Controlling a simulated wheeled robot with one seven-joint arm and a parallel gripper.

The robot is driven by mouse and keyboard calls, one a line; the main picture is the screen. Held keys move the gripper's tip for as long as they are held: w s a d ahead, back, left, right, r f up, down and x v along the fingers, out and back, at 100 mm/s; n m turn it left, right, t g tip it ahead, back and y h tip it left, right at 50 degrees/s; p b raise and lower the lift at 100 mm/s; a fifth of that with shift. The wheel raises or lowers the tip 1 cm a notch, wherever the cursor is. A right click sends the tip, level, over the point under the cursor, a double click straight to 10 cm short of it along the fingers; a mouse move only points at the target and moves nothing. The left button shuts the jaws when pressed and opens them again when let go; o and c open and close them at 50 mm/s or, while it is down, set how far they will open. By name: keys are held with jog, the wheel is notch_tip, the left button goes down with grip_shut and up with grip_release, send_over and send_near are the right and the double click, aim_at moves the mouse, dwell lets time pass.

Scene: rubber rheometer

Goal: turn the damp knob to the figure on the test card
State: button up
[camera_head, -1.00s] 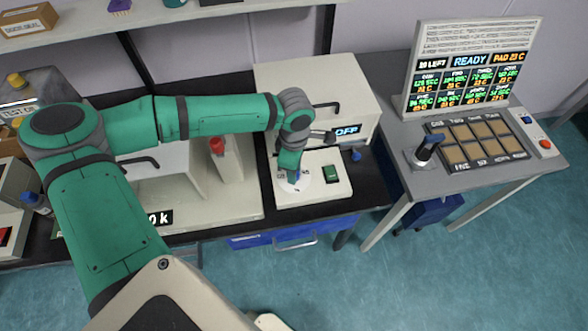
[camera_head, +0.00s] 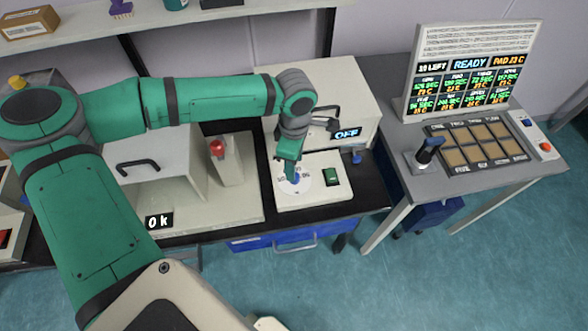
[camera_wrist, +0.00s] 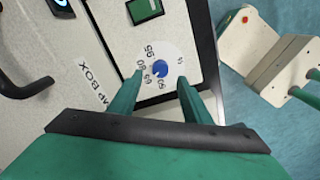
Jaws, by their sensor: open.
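The damp knob, a small blue knob (camera_wrist: 160,68) on a white dial (camera_wrist: 152,52) printed with figures, is on the light panel of the box marked "AP BOX" in the wrist view. In the head view the dial (camera_head: 308,190) is partly hidden by my gripper. My gripper (camera_wrist: 158,82) is open, with its two green fingers reaching to either side of the knob; I cannot tell whether they touch it. In the head view my gripper (camera_head: 294,178) points down over the dial. I cannot make out a test card with a readable damp figure.
A green switch (camera_head: 331,177) is beside the dial. The box (camera_head: 325,90) behind it has a dark handle and a display reading "OFF". A red-topped lever (camera_head: 217,149) stands to the left. A console screen (camera_head: 470,65) reads "READY" at right.

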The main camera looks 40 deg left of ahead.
jog(key=shift+r, duration=2.7)
